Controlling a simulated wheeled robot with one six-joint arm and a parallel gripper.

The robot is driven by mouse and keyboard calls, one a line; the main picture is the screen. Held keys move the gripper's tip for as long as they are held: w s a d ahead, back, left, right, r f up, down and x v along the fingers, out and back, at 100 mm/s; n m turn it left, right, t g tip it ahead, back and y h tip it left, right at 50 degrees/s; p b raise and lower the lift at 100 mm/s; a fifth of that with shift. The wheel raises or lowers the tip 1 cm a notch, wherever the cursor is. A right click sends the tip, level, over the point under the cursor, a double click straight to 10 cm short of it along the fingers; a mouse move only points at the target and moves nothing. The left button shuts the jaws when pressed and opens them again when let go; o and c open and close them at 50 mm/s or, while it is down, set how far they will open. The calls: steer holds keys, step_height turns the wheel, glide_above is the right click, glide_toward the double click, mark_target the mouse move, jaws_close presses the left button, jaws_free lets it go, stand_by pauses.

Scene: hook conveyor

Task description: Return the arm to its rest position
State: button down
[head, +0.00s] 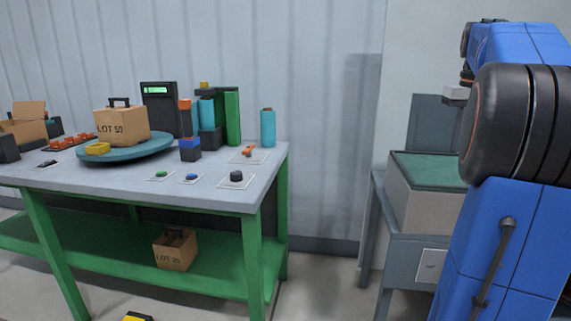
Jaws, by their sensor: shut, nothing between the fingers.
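My blue and black arm fills the right side of the head view, folded up close to the camera. Part of my gripper (456,96) shows as a small light grey piece left of the big black joint. It is shut and empty, in the air above the grey stand with the green top. The rest of the gripper is hidden behind my arm.
A green-legged table (225,195) on the left holds a carton marked LOT 59 (121,124) on a round turntable (143,152), a teal cylinder (268,128) and buttons. Another carton (176,250) sits on its lower shelf. A grey stand (408,255) carries a green-topped box (424,207).

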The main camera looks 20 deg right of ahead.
steer(key=s+a+f+n+t, duration=0.1)
steer(key=a+f, duration=0.4)
steer(key=a, duration=0.8)
steer(key=s+a+f+n+t, duration=0.1)
steer(key=a+f, duration=0.4)
steer(key=a, duration=0.7)
steer(key=s+a+f+n+t, duration=0.1)
steer(key=s+a+f, duration=0.5)
steer(key=f, duration=0.3)
steer(key=s+a+f+n, duration=0.1)
steer(key=s+a+f, duration=0.5)
steer(key=a+f, duration=0.3)
steer(key=shift+s+a+f+t+y, duration=0.15)
steer(key=shift+t+y, duration=0.25)
